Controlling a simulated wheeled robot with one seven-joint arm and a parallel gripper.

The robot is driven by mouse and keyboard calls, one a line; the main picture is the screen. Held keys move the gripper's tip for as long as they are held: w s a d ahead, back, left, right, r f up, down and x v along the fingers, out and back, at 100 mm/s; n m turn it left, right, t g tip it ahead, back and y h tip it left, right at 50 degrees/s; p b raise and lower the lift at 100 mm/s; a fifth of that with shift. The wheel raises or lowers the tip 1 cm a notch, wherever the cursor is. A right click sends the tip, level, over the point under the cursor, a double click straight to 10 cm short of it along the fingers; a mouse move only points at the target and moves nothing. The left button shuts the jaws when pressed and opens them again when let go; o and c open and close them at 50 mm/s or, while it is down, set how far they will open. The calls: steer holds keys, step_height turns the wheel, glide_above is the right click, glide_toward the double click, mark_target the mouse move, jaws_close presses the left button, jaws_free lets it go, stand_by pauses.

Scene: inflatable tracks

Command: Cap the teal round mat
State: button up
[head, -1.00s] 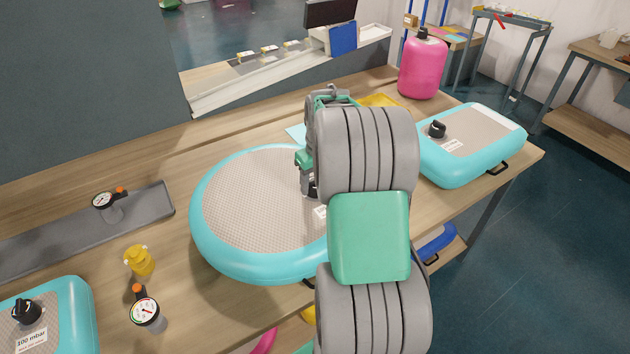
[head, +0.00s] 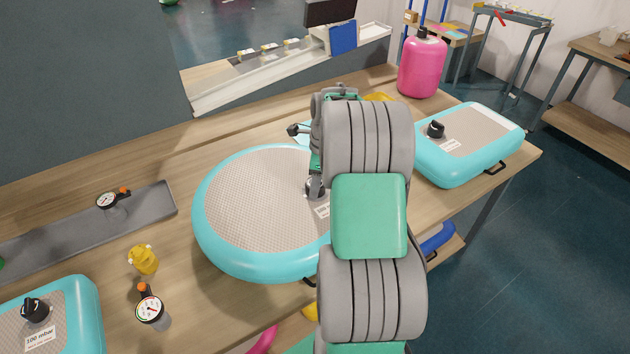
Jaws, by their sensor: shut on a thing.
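The teal round mat (head: 262,262) lies on the wooden bench, with a grey woven top. Its grey valve (head: 315,188) stands near the right part of the top, partly behind my arm, beside a white label (head: 322,211). No black cap shows on the visible part of this valve. A small black piece, apparently a cap (head: 296,130), sticks out to the left of my wrist, above the mat's far edge. My gripper (head: 308,132) is there, shut on this piece; its fingers are mostly hidden by my arm.
Teal rectangular mats with black-capped valves lie at right (head: 455,165) and bottom left (head: 78,300). A yellow fitting (head: 143,259) and a pressure gauge (head: 150,309) stand left of the round mat. Another gauge (head: 108,200) is on the grey tray (head: 60,232). A pink canister (head: 421,68) stands behind.

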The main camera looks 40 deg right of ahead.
steer(key=shift+n, duration=0.9)
steer(key=n, duration=0.2)
steer(key=shift+n, duration=0.4)
steer(key=o, duration=1.4)
steer(key=r, duration=0.5)
steer(key=d+r, duration=0.1)
steer(key=r, duration=0.1)
steer(key=shift+s+r, duration=0.15)
steer(key=shift+r, duration=0.2)
